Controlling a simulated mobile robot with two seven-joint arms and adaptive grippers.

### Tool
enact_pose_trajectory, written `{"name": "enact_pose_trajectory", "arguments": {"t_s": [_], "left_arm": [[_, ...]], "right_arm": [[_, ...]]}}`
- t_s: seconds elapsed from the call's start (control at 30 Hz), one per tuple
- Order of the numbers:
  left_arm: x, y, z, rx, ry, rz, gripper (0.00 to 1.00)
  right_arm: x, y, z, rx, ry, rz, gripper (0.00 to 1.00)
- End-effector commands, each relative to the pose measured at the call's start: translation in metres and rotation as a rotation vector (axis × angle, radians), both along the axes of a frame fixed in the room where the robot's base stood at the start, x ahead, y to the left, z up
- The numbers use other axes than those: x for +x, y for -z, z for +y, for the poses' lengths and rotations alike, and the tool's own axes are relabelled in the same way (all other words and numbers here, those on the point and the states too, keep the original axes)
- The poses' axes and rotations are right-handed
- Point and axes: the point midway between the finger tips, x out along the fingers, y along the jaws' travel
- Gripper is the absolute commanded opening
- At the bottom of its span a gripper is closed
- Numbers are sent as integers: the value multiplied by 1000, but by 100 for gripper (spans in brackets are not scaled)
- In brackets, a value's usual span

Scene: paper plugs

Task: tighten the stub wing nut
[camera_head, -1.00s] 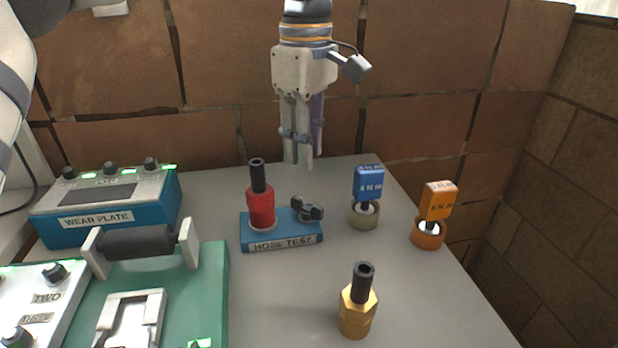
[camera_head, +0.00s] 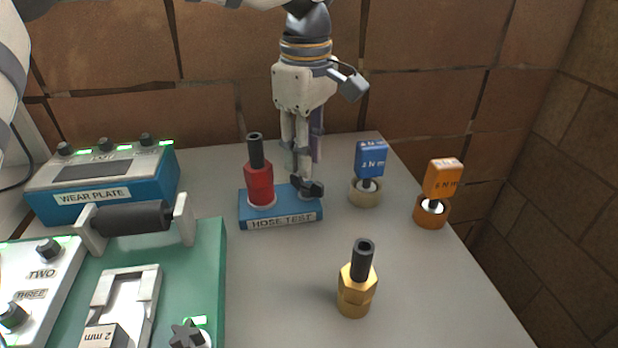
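The dark wing nut (camera_head: 314,189) sits at the right end of the blue HOSE TEST block (camera_head: 284,219). A red fitting with a black stub (camera_head: 260,183) stands upright on the left of the same block. My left gripper (camera_head: 304,177) hangs down from above with its fingertips right at the wing nut, hiding part of it. I see its fingers nearly edge-on, so I cannot tell whether they are apart, or whether they touch the nut. My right gripper is out of view.
A brass fitting (camera_head: 357,290) stands in front. A blue tag (camera_head: 370,158) and an orange tag (camera_head: 443,178) on round bases stand right. The WEAR PLATE box (camera_head: 100,182) and a green fixture (camera_head: 208,260) are left. A brick wall stands behind. The front right table is clear.

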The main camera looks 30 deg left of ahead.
Motion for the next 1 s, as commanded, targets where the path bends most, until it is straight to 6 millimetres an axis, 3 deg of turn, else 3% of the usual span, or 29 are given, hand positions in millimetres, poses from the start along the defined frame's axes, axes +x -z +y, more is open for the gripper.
{"name": "enact_pose_trajectory", "arguments": {"t_s": [0.17,0.77,1.0], "left_arm": [[0,-1,0,-1,0,-4,25],[0,37,0,0,1,-1,25],[0,39,0,0,0,-2,25]], "right_arm": [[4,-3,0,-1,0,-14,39],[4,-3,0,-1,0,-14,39],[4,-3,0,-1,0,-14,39]]}}
